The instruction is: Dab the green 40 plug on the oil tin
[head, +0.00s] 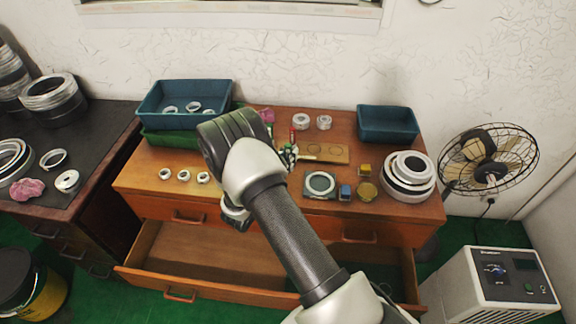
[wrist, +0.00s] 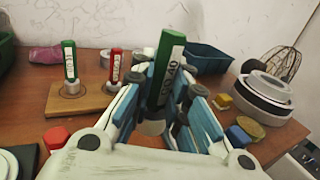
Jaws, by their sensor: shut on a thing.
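In the head view my arm hides most of the gripper and plug. A low round brass-coloured tin (head: 367,191), seemingly the oil tin, sits at the right of the wooden desk, left of the stacked rings. It also shows in the wrist view (wrist: 252,127), to the right of my gripper and apart from the plug. Its top is hard to make out.
Blue and yellow blocks (head: 345,192) (head: 364,169) stand close to the tin. White rings (head: 408,174) are stacked right of it. A dark square with a ring (head: 320,184) lies left. Another green plug (wrist: 69,60) and a red plug (wrist: 115,68) stand behind. A drawer (head: 190,262) is open in front.

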